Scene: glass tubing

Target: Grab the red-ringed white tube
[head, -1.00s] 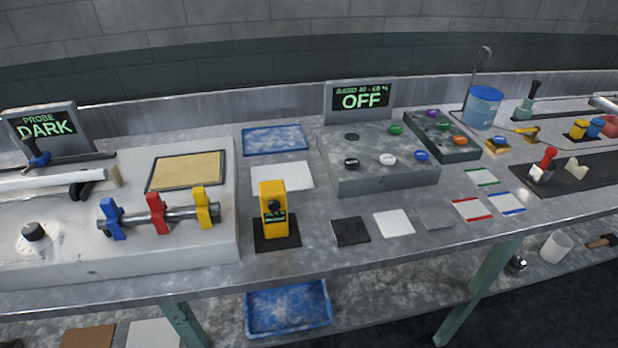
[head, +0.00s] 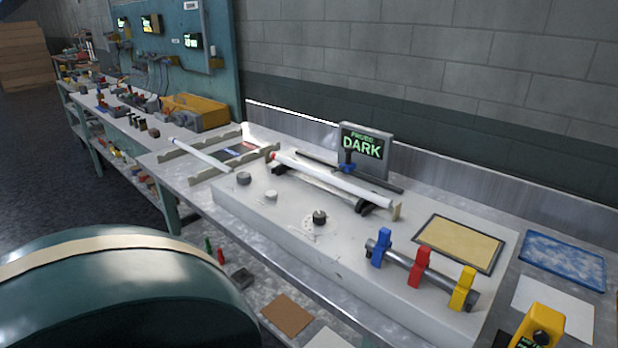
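A long white tube (head: 335,181) lies on dark supports on the pale raised bench block (head: 290,235). A small red mark shows at its far left end; I cannot tell if it goes all the way round. A second white tube (head: 200,155) lies across a notched rack (head: 208,178) further left; I see no clear red ring on it. Neither of my grippers is in view.
A display reading DARK (head: 364,146) stands behind the first tube. Knobs (head: 319,217) sit in front of it. Blue, red (head: 420,267) and yellow clamps on a bar stand at the right.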

